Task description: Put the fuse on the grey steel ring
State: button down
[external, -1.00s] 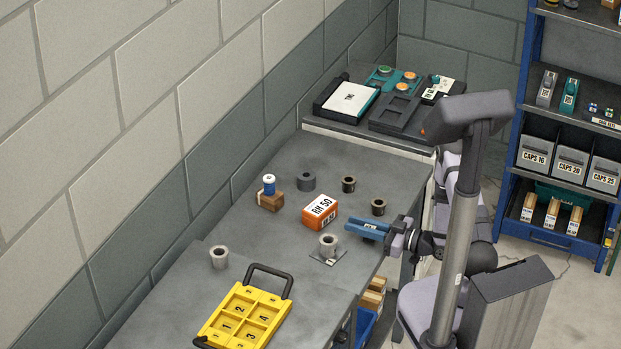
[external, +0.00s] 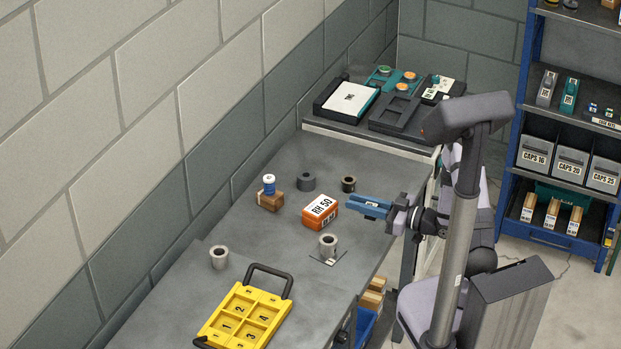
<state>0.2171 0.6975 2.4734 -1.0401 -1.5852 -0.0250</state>
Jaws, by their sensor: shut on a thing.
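My gripper (external: 366,206) has blue fingers and is above the bench's right side, right of the orange box. It is shut on a small pale piece with dark marks, taken as the fuse (external: 372,204), mostly hidden between the fingers. Several ring-like sleeves stand on the bench. A dull dark-grey ring (external: 306,181) is at the back. A lighter steel-coloured ring (external: 219,258) is at the left, and a similar one (external: 328,244) stands on a small labelled plate. I cannot tell which is the grey steel ring. My gripper is apart from all three.
An orange box marked RH 50 (external: 320,211) is left of my gripper. A blue-and-white cylinder (external: 269,184) stands on a wooden block (external: 271,201). A dark brassy ring (external: 348,184) stands behind my gripper. A yellow numbered tray (external: 243,315) lies in front.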

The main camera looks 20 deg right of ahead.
jog(key=shift+r+p, duration=0.5)
jog(key=shift+r, duration=6)
jog(key=w+f+m+t+h+b, duration=0.25)
jog(key=w+b, duration=0.35)
jog(key=w, duration=1.1)
jog(key=w+a+r+m+t+h+b, duration=0.2)
jog(key=w+a+h+b, duration=0.4)
jog(key=w, duration=0.6)
notch_tip(320, 180, down, 15)
jog(key=a+y+p, duration=0.1)
jog(key=y+p, duration=0.1)
jog(key=p, duration=0.1)
jog(key=shift+r, duration=0.2)
